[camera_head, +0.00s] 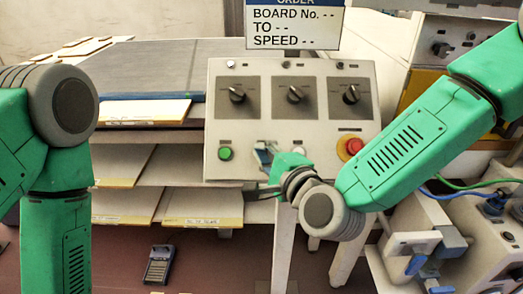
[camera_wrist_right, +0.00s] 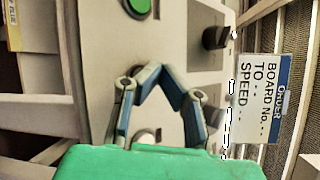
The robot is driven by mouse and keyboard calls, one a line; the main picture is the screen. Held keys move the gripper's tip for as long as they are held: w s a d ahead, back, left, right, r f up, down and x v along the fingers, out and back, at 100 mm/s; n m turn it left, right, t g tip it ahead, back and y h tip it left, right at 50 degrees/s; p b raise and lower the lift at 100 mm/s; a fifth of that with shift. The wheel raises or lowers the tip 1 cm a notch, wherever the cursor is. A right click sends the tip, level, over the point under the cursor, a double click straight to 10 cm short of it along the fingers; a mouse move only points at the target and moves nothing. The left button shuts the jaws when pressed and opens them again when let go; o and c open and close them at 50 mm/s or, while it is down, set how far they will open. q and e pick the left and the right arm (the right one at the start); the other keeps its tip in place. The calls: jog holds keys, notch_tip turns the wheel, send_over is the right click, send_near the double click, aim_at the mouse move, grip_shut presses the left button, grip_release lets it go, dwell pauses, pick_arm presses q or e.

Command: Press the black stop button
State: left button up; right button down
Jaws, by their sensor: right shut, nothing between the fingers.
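The sloped, light control panel (camera_head: 220,100) faces me with a green button (camera_head: 225,153) at its lower left and a red button (camera_head: 352,147) at its lower right. My right gripper (camera_head: 264,152) is shut and empty, in front of the lower panel between these two buttons. I cannot make out the black stop button in the head view; the gripper covers part of that row. In the right wrist view the closed fingertips (camera_wrist_right: 158,72) are over the panel face, below the green button (camera_wrist_right: 138,5). Whether they touch the panel I cannot tell. My left gripper is out of view.
Three black rotary knobs, one at the left (camera_head: 237,94), line the upper panel. An order sign (camera_head: 294,27) stands above it. Shelves with boards (camera_head: 140,112) lie left, and a handheld device (camera_head: 159,264) is on the floor. Grey equipment (camera_head: 415,250) stands lower right.

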jog(key=shift+s+r, duration=0.1)
jog(key=s+r+p, duration=0.2)
jog(key=s+r, duration=0.1)
jog(key=shift+s+r+p, duration=0.25)
jog(key=shift+s+p, duration=0.05)
jog(key=shift+p, duration=0.05)
dwell(0.3)
dwell(0.5)
jog(key=s+d+f+n+g+h, duration=0.1)
jog(key=s+d+f+n+g, duration=0.2)
jog(key=f, duration=0.5)
jog(key=s+d+f+n+g+h+b, duration=0.1)
jog(key=s+d+f+n+g, duration=0.15)
jog(key=s+d+f, duration=0.4)
jog(key=s+f+n+g+h, duration=0.1)
jog(key=s+f+n+g, duration=0.15)
jog(key=f, duration=0.65)
jog(key=s+d+f+n+g+h, duration=0.2)
jog(key=s+d+f+n+g, duration=0.1)
jog(key=s+d, duration=0.5)
jog(key=s+d+f+n+g+h, duration=0.3)
jog(key=s+d+f+n, duration=0.2)
jog(key=d, duration=0.5)
jog(key=s+f+b, duration=0.1)
jog(key=s+f, duration=0.1)
jog(key=s, duration=0.1)
jog(key=shift+s+d, duration=0.25)
jog(key=shift+s, duration=0.05)
